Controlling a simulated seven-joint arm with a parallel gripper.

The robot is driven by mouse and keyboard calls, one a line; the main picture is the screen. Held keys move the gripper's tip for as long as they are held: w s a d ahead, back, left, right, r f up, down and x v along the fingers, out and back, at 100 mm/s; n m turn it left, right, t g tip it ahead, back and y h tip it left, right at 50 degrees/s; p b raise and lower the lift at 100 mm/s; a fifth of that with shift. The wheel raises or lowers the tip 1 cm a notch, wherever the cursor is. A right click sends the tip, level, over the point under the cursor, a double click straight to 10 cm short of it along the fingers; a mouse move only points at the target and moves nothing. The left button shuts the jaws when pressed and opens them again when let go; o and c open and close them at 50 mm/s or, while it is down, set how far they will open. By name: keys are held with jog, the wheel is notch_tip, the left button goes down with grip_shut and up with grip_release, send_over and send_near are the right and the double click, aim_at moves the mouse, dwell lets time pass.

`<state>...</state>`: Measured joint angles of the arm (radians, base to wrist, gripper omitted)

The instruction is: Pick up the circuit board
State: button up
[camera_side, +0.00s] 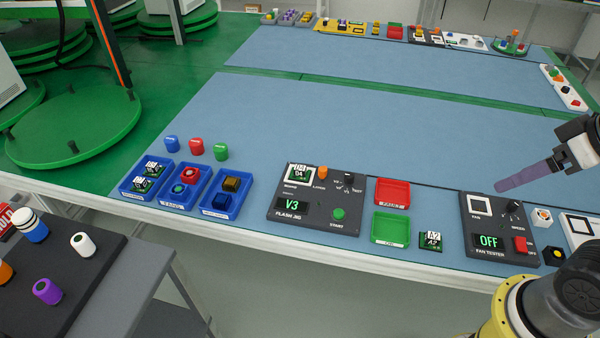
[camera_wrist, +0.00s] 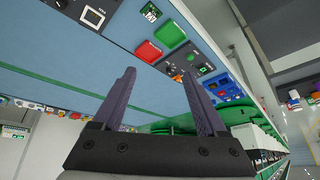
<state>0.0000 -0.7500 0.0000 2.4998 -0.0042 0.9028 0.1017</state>
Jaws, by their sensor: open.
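A small green circuit board with white A2 labels (camera_side: 431,241) lies flat on the blue mat, between the green tray and the fan tester. It also shows at the top of the wrist view (camera_wrist: 151,11). Other boards lie in the left blue bin (camera_side: 137,185), and one marked D4 sits in the flash jig (camera_side: 300,173). My gripper (camera_side: 503,187) is at the right in the side view, above the mat and apart from the boards. In the wrist view its two purple fingers (camera_wrist: 159,74) are spread, with nothing between them.
The green tray (camera_side: 374,239) and red tray (camera_side: 377,203) stand left of the A2 board. The fan tester (camera_side: 482,256), showing OFF, is right of it. The flash jig shows V3. Red, blue and green pegs (camera_side: 196,146) stand behind the bins. The middle mat is clear.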

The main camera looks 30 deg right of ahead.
jog(key=w+d+r+m+h, duration=0.1)
jog(key=w+r+m, duration=0.5)
jog(key=w+r, duration=0.4)
jog(key=m+g+h, duration=0.2)
send_over(300, 168)
jog(key=s+a, duration=0.2)
jog(key=s, duration=0.1)
jog(key=f, duration=3.1)
jog(key=shift+w+f, duration=0.15)
jog(key=shift+w, duration=0.05)
jog(key=shift+w+x, duration=0.2)
jog(key=shift+x, duration=3.05)
